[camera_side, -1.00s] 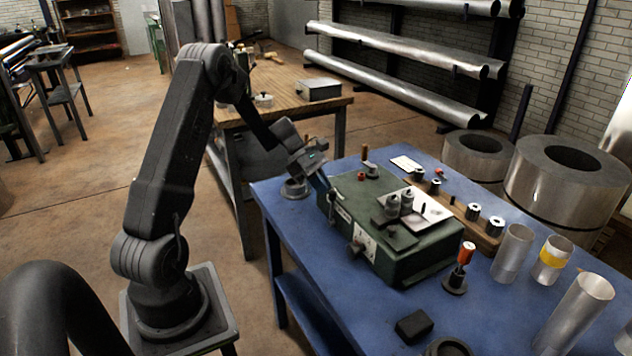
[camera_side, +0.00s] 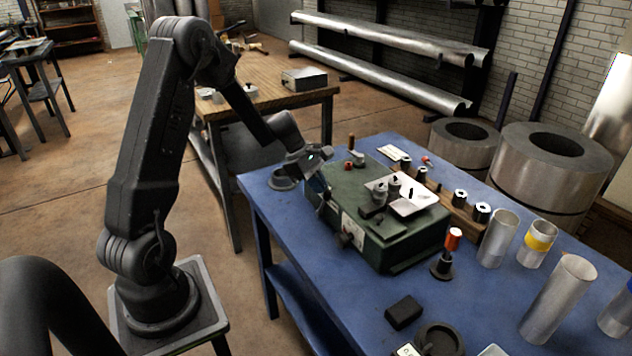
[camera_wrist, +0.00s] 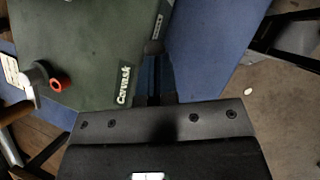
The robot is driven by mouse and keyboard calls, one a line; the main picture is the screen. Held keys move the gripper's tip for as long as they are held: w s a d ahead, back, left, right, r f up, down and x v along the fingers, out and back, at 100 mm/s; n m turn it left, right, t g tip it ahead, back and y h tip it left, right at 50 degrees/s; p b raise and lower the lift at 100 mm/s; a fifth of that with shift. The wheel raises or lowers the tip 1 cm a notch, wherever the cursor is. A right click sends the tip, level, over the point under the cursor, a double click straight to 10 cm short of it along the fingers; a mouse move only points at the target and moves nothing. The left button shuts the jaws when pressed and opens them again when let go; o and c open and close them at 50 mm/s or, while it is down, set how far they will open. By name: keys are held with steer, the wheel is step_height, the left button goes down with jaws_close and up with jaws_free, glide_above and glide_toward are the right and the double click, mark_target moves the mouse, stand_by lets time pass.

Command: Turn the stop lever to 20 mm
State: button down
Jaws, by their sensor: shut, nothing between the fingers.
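The green machine (camera_side: 398,250) stands on the blue bench. Its front face carries a white plate (camera_side: 353,229) with a dark knob or lever (camera_side: 345,241) beside it; any scale marks are too small to read. My gripper (camera_side: 324,200) is shut and empty, pointing down at the left part of this front face. In the wrist view my gripper (camera_wrist: 154,68) lies beside the machine's edge and the "Corvask" label (camera_wrist: 124,85). A small dark knob (camera_wrist: 153,47) shows just past the fingertips; I cannot tell whether they touch it.
A red-topped tool (camera_side: 453,240), a black block (camera_side: 404,312) and metal tubes (camera_side: 497,238) stand to the right. The bench's front left is clear.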

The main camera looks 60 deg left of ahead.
steer(key=s+a+f+v, duration=0.1)
steer(key=v, duration=1.2)
steer(key=s+d+r+m+g+y, duration=0.1)
steer(key=s+d+r+m, duration=0.1)
steer(key=d+r+m, duration=0.45)
steer(key=s+d+r+m+y, duration=0.15)
steer(key=d+m, duration=0.25)
steer(key=d, duration=0.5)
steer(key=s+d+m+t+y, duration=0.2)
steer(key=s+d+m, duration=0.8)
steer(key=s+m, duration=0.2)
steer(key=shift+t, duration=0.4)
